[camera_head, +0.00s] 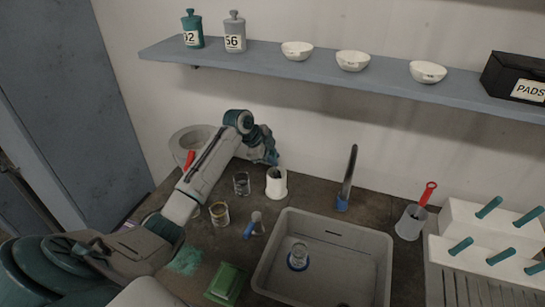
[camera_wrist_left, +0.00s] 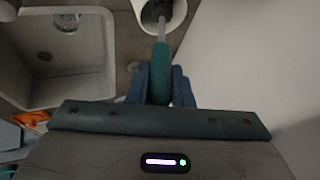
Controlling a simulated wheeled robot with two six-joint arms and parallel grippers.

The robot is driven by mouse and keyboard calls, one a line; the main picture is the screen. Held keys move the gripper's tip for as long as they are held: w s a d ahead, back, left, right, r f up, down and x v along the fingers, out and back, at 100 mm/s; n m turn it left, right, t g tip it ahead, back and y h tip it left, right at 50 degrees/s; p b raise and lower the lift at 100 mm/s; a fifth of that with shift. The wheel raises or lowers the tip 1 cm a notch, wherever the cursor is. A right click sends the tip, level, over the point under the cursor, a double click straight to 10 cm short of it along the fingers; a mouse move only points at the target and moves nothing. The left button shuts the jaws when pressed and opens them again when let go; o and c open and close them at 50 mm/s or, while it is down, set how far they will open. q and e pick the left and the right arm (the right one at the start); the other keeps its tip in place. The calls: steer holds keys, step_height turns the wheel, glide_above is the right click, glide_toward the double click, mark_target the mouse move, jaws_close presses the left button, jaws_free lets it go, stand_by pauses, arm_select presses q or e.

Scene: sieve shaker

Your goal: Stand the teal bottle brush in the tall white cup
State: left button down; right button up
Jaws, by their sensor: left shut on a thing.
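The tall white cup (camera_head: 277,186) stands on the counter behind the sink's left corner. My left gripper (camera_head: 272,160) is just above and behind its mouth. In the left wrist view the gripper (camera_wrist_left: 160,88) is shut on the teal handle of the bottle brush (camera_wrist_left: 161,60). The brush's grey shaft runs from the handle into the open mouth of the white cup (camera_wrist_left: 179,14). The brush's lower end is hidden in the cup, so I cannot tell whether it touches the bottom. My right gripper is not in view.
A grey sink (camera_head: 376,262) holding a glass lies in front. A glass jar (camera_head: 241,184) and an amber-filled jar (camera_head: 219,214) stand left. A shelf (camera_head: 270,62) hangs above.

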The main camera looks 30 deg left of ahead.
arm_select(q)
steer(key=c, duration=1.2)
jaws_free()
steer(key=shift+w, duration=0.1)
steer(key=b+v, duration=0.3)
steer(key=v, duration=0.8)
steer(key=shift+f, duration=0.1)
